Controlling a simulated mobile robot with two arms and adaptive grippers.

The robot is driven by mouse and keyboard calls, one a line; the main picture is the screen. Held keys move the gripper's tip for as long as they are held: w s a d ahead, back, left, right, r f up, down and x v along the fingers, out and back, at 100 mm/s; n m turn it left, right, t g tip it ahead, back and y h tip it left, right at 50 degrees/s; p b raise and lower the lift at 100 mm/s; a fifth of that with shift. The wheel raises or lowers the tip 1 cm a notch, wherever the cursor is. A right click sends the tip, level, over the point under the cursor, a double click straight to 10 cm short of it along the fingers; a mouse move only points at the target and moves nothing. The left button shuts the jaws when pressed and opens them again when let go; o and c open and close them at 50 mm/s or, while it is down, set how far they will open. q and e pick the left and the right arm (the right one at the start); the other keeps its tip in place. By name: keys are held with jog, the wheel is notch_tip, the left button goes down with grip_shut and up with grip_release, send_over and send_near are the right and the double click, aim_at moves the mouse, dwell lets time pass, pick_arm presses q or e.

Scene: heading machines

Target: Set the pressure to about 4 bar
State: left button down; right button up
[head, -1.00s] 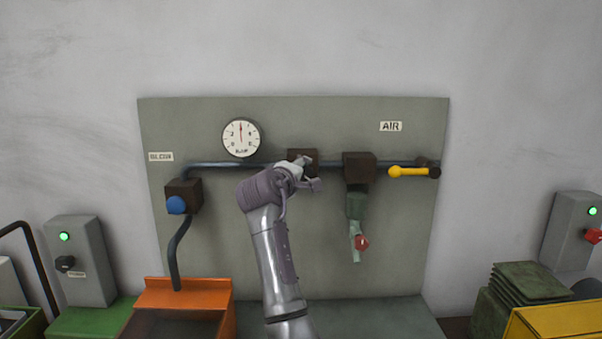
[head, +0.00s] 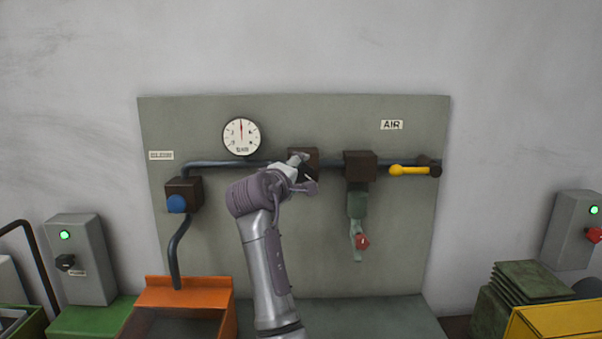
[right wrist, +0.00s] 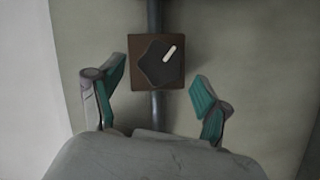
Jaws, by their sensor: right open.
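The round pressure gauge (head: 241,137) is on the grey-green panel, with its red needle pointing almost straight up. The regulator is a brown block (head: 304,157) on the pipe, partly hidden by my right gripper (head: 309,172). In the right wrist view, its dark knob (right wrist: 161,62) with a white pointer mark faces me, the mark leaning up and right. My right gripper (right wrist: 155,98) is open there, its teal-padded fingers apart on either side below the knob, with nothing between them. My left gripper is not in view.
A filter block (head: 360,167) with a hanging bowl and red tap is right of my gripper. A yellow lever (head: 409,170) is farther right. A blue button (head: 176,204) sits on a block at left, above an orange bin (head: 184,292).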

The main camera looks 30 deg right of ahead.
jog(key=v, duration=0.8)
jog(key=shift+s+a, duration=0.15)
jog(key=shift+a, duration=0.15)
jog(key=shift+f, duration=0.1)
